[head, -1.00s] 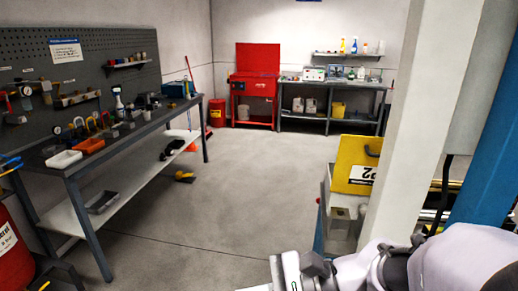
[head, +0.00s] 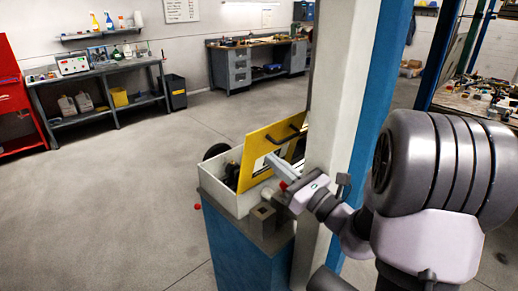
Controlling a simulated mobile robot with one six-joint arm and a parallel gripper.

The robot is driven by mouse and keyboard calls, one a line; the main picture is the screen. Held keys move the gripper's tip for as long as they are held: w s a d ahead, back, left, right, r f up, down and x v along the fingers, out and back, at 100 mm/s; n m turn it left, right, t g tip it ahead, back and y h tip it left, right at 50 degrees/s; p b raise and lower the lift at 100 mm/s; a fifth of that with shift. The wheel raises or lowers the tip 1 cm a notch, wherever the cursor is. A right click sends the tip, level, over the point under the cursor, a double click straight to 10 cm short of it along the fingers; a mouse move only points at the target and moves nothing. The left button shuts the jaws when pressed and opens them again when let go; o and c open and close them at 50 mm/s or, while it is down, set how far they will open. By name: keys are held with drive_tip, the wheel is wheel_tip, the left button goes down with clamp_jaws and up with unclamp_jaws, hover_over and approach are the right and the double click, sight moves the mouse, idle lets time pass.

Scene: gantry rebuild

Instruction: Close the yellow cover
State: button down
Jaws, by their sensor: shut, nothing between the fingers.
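The yellow cover (head: 257,141) stands raised and tilted at a pale open-topped box (head: 217,187). A dark handle (head: 291,133) is on the cover's upper right part. My gripper (head: 271,159) is shut and empty, in front of the cover's lower right face. I cannot tell whether its tips touch the cover. My gripper and wrist hide part of the cover's lower right and the box's right side. Dark round parts (head: 229,170) show inside the box, left of the cover.
The box sits on a blue pedestal (head: 235,250). A white and blue column (head: 345,100) rises close on the right, beside my arm. A red ball-like knob (head: 197,207) sticks out at the box's left. The floor to the left is clear; benches stand at the back.

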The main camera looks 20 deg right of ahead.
sight(251, 142)
drive_tip(key=x, duration=0.6)
drive_tip(key=shift+a, duration=0.1)
